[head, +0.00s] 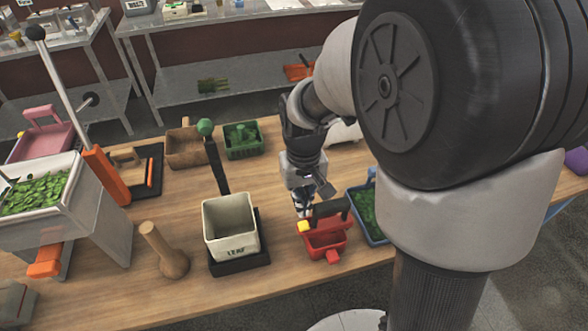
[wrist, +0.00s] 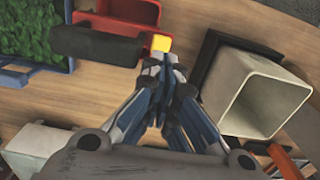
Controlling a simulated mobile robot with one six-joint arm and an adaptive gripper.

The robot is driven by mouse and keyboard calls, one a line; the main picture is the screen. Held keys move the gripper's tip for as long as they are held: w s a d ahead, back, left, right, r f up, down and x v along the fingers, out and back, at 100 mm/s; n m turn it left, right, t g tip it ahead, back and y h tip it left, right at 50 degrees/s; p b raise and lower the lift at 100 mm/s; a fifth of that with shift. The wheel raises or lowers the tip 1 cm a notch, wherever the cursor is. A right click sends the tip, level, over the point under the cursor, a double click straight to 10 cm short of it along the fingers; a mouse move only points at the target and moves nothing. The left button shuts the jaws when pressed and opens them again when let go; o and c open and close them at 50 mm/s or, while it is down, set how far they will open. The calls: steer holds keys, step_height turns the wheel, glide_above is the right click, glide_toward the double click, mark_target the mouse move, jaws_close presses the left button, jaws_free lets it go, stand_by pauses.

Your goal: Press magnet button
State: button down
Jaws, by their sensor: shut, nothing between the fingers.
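A small yellow button (head: 304,226) sits at the corner of a red container (head: 326,240) with a dark bar across its top. In the wrist view the yellow button (wrist: 160,43) lies just beyond my fingertips, and the red container's rim (wrist: 124,12) runs to its left. My gripper (head: 302,208) points down over the table, just above the button. In the wrist view my gripper (wrist: 165,62) has its fingers together with nothing between them. Whether the fingertips touch the button I cannot tell. No label marks it as the magnet button.
A cream square bin (head: 230,226) on a black base stands close left of my gripper. A blue tray of green pieces (head: 367,213) is close on the right. A wooden peg (head: 163,250) and a white hopper (head: 95,215) stand further left on the table.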

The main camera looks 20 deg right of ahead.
step_height(320, 180, down, 4)
steer(key=shift+f+b, duration=0.25)
steer(key=shift+b, duration=0.35)
steer(key=shift+f, duration=0.1)
steer(key=shift+s+f+b, duration=0.1)
steer(key=shift+f+b, duration=0.35)
steer(key=shift+f, duration=0.4)
steer(key=shift+s, duration=0.1)
steer(key=shift+f, duration=0.1)
step_height(320, 180, up, 14)
steer(key=p, duration=0.6)
steer(key=shift+w+r, duration=0.2)
